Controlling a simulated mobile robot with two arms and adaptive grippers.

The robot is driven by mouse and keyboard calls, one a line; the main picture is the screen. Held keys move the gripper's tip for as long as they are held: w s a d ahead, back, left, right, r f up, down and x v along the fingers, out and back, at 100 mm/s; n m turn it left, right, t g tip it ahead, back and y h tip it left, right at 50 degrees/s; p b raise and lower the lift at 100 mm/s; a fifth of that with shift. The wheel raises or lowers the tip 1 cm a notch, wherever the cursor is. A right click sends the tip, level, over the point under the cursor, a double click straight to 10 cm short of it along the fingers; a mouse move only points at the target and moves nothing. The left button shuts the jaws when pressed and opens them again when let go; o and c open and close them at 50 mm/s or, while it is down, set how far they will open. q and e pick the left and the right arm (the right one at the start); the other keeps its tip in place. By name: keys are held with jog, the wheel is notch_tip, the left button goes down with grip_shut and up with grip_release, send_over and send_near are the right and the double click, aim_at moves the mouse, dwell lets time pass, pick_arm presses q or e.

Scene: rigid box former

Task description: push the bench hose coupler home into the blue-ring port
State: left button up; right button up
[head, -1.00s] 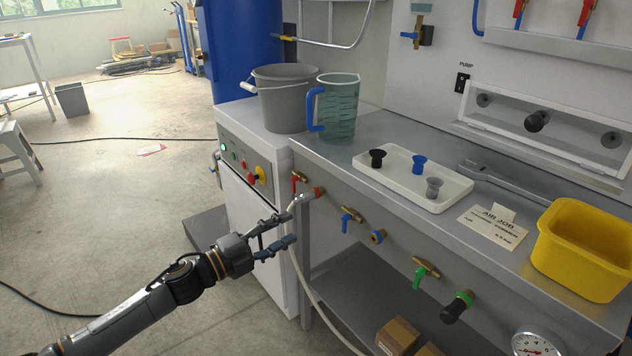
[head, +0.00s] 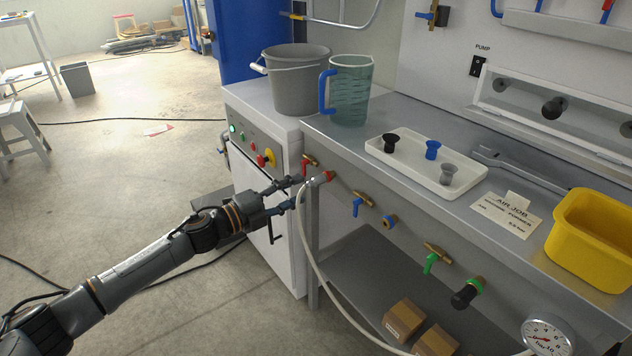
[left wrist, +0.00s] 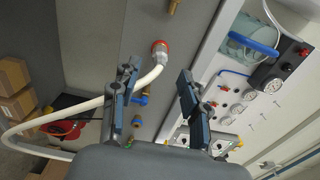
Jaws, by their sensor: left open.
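The bench hose coupler (head: 318,181), on the end of a white hose (head: 303,235), sits at the red-ring port (head: 329,175) on the bench front. In the left wrist view the coupler (left wrist: 160,60) also meets a red ring. The blue-ring port (head: 390,222) is further right along the same panel, with nothing plugged into it. My left gripper (head: 299,191) is open, its fingers pointing at the coupler from the left, just short of it. In the left wrist view the gripper (left wrist: 156,84) has a clear gap between its fingers. My right gripper is not in view.
A red-handled valve (head: 308,163), a blue-handled valve (head: 360,202) and a green-handled valve (head: 433,257) stick out of the panel. A green-ring port with a black plug (head: 466,293) is further right. The hose hangs past the lower shelf (head: 350,275).

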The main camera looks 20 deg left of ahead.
aim_at(313, 179)
pick_arm(q)
jog(key=x, duration=0.4)
jog(key=shift+w+d, duration=0.25)
jog(key=shift+w, duration=0.05)
jog(key=shift+w+d+p, duration=0.3)
jog(key=shift+w+d, duration=0.05)
jog(key=shift+w, duration=0.15)
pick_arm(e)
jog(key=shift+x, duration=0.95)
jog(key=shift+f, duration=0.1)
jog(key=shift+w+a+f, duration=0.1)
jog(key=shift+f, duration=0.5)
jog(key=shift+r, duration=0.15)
